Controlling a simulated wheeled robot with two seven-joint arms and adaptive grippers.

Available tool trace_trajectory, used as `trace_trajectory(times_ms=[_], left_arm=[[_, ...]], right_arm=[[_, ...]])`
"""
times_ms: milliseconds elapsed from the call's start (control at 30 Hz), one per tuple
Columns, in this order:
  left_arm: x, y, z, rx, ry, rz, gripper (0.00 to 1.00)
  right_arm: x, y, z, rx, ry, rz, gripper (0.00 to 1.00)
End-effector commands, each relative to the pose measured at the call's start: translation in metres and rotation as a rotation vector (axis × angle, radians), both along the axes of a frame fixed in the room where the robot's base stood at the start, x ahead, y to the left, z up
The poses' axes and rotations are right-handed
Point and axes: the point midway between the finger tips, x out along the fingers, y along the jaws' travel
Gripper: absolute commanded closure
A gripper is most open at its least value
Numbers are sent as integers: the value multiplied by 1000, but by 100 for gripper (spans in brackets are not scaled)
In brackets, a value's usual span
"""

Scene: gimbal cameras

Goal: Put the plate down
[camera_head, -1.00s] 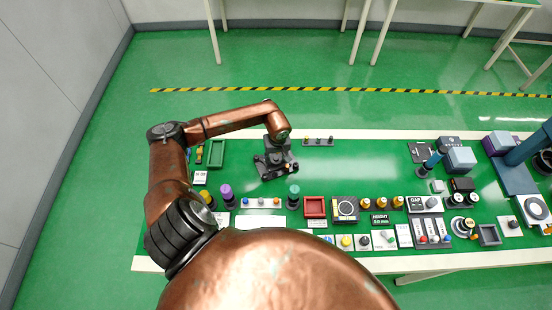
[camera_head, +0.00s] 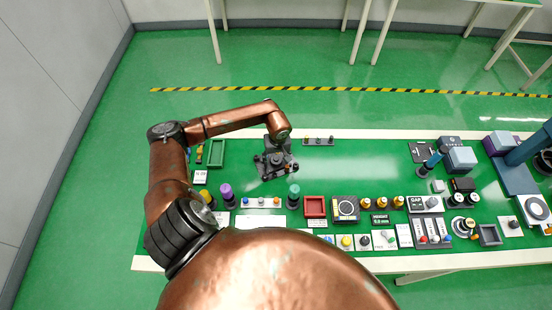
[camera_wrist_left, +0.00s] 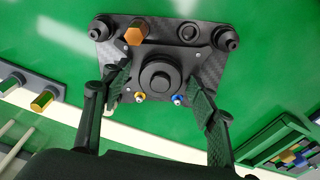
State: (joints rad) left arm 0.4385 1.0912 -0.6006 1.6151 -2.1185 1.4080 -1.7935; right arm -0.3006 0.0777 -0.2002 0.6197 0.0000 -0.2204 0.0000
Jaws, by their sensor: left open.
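The plate (camera_wrist_left: 140,96) is a dark carbon-patterned plate with a round black knob in its middle. It carries black posts, an orange hex piece and small gold and blue fittings. In the head view the plate (camera_head: 262,171) lies on the green table top, partly hidden under my gripper. My left gripper (camera_head: 277,160) points down over it. In the left wrist view the fingers of my left gripper (camera_wrist_left: 160,84) are apart, one on each side of the knob, with gaps visible. My right gripper is in neither view.
A small strip with pegs (camera_head: 318,141) lies just right of the plate. A green tray (camera_head: 216,153) stands to the left. Bottles, a red tray (camera_head: 315,207) and gauges line the near edge. The green surface right of the plate is clear.

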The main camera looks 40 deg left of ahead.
Motion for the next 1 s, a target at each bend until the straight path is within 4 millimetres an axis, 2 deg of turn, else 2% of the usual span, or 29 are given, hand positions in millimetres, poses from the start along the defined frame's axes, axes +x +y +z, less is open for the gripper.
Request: trace_trajectory(times_ms=[300,500,700,1000], left_arm=[[-3,-6,67,3,-4,-2,46],[-7,-9,102,3,-3,-1,46],[-8,-11,119,1,-2,1,46],[-9,-11,122,1,-1,1,46]], right_arm=[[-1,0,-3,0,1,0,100],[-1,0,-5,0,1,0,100],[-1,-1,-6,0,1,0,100],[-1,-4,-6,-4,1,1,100]])
